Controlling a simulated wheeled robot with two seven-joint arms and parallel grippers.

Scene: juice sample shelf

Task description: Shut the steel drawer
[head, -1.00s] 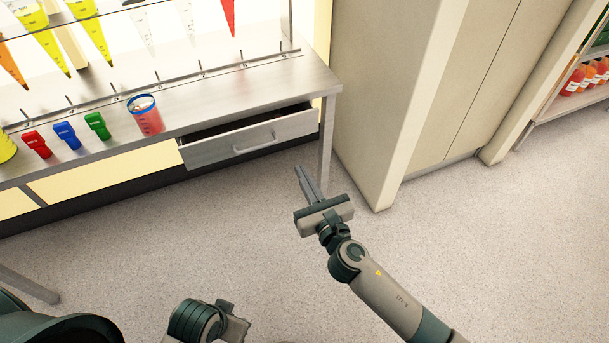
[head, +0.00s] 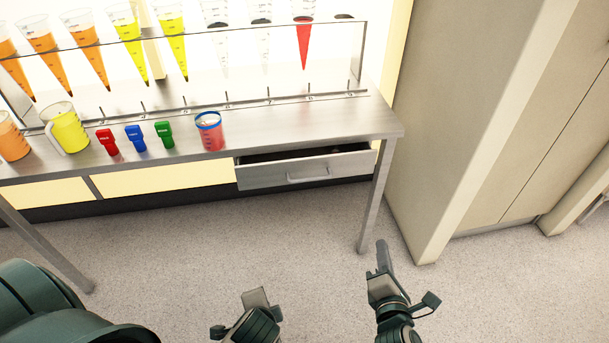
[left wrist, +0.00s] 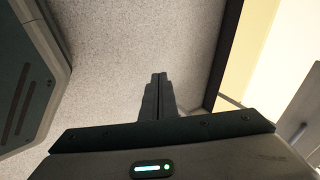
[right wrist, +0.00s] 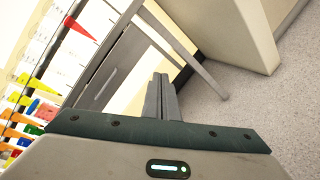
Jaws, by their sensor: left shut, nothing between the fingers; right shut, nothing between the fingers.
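The steel drawer (head: 318,170) sits under the right end of the steel bench and is partly open. A dark gap and a bit of its inside show above its front, which has a bar handle (head: 308,176). My right gripper (head: 382,251) is shut and empty, to the right of the drawer and on the near side, apart from it. The right wrist view shows its closed fingers (right wrist: 160,82) with the drawer front (right wrist: 105,75) to their left. My left gripper (head: 257,299) is low in the head view; its fingers (left wrist: 158,80) are shut and empty over the floor.
The bench leg (head: 377,195) stands right of the drawer, close to the right gripper. A beige cabinet (head: 470,120) rises further right. On the bench top (head: 300,125) stand a red beaker (head: 210,135), coloured clips and a yellow jug (head: 67,130). The floor before the drawer is clear.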

